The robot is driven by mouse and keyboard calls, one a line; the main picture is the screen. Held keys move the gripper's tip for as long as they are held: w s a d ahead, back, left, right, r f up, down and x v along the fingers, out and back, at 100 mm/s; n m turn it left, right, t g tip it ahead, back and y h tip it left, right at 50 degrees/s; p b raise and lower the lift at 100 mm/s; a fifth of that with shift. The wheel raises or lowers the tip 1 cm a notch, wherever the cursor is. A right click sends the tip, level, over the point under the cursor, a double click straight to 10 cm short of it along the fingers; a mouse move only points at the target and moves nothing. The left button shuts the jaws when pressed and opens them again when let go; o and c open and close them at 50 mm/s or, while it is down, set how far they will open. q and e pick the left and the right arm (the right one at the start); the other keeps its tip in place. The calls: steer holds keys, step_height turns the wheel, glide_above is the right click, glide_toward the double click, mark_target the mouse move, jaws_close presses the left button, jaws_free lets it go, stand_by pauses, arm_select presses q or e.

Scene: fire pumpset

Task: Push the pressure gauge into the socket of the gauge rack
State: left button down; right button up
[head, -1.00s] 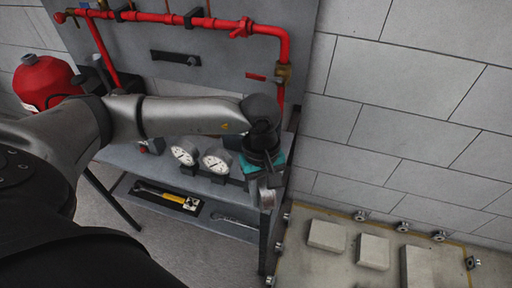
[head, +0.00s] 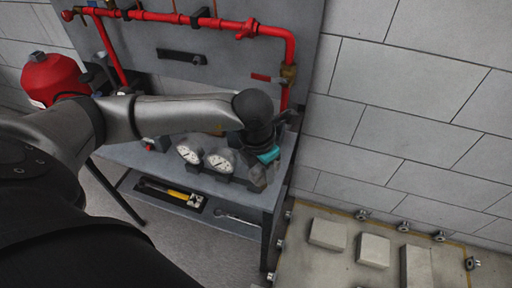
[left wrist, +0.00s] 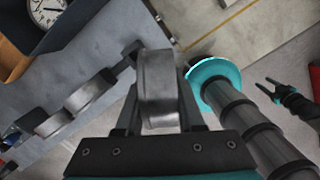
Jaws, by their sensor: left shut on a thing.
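My left gripper (head: 262,166) is shut on a pressure gauge (left wrist: 157,88). The gauge is a grey round metal case held between the fingers; its dial is turned away in the left wrist view. In the head view the held gauge (head: 257,178) is at the right end of the gauge rack (head: 222,178), beside the two gauges there. Those are a left gauge (head: 189,153) and a middle gauge (head: 220,161), white dials facing out. The socket under the held gauge is hidden, so contact cannot be told. My right gripper (left wrist: 272,92) shows small in the left wrist view, fingers apart.
The grey bench (head: 272,190) ends just right of the held gauge. A lower shelf holds a yellow-handled tool (head: 178,194) and a wrench (head: 232,217). Red pipework (head: 190,20) runs behind my arm. Another white dial (left wrist: 47,12) shows at the wrist view's upper left.

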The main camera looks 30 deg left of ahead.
arm_select(q)
steer(key=n, duration=0.4)
steer(key=w+a+n+y, duration=0.1)
steer(key=n, duration=0.1)
steer(key=shift+r, duration=0.3)
steer(key=shift+w+a+f+n+g+y+b, duration=0.45)
steer(key=shift+f+n+b, duration=0.65)
steer(key=shift+n, duration=1.95)
steer(key=shift+w+a+f+n+g+b, duration=0.3)
steer(key=shift+a+f+n+b, duration=0.35)
steer(key=shift+f+n, duration=1.6)
steer(key=shift+w+a+f+n+g+y+b, duration=0.4)
steer(key=shift+n+b, duration=0.45)
steer(key=shift+n, duration=2.95)
steer(key=shift+a+f+h, duration=0.1)
steer(key=shift+h, duration=0.15)
steer(key=shift+c, duration=2.2)
jaws_free()
